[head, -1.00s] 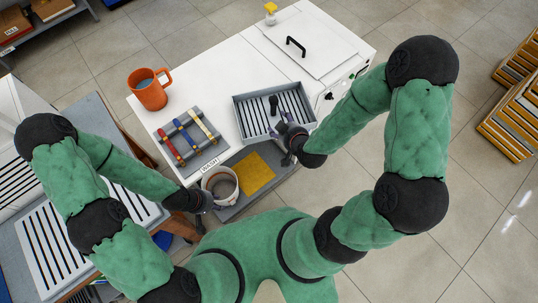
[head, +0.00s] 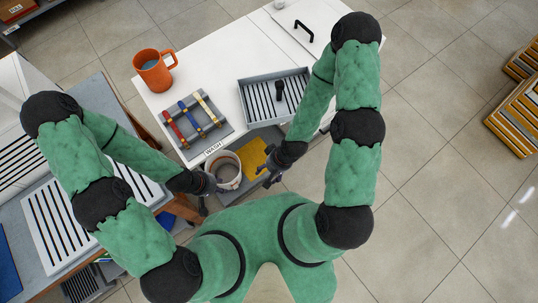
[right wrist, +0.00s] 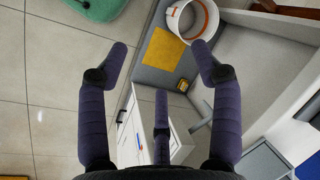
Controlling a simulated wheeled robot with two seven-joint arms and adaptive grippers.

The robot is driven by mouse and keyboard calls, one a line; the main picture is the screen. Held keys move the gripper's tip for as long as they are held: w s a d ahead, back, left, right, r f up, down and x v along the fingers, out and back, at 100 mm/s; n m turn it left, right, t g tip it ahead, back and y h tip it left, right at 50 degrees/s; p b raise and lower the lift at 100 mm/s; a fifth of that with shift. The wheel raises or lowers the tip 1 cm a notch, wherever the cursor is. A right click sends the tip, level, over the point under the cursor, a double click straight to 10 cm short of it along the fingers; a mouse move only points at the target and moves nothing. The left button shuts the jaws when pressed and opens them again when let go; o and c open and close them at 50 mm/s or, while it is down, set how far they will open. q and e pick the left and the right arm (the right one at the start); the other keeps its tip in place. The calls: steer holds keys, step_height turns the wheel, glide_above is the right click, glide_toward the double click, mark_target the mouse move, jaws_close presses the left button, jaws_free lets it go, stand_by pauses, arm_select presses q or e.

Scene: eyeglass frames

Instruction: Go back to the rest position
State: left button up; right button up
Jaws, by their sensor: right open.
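My right gripper (head: 268,172) is over the front edge of the white bench, beside the yellow cloth (head: 254,158). In the right wrist view its fingers (right wrist: 160,58) are spread with nothing between them. The yellow cloth (right wrist: 163,54) lies beyond them on a grey shelf. My left gripper (head: 208,184) is close to the left side of a white bucket (head: 238,182). It is small and dark there, and I cannot tell whether its fingers are open or shut.
The white bench (head: 205,70) holds an orange mug (head: 154,75), a grey rack with red, blue and yellow frames (head: 193,118), and a slatted grey tray (head: 247,98) with a dark upright handle. A side table (head: 95,95) stands left.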

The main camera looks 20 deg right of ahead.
step_height(320, 180, down, 4)
steer(key=b, duration=0.4)
steer(key=shift+f, duration=0.25)
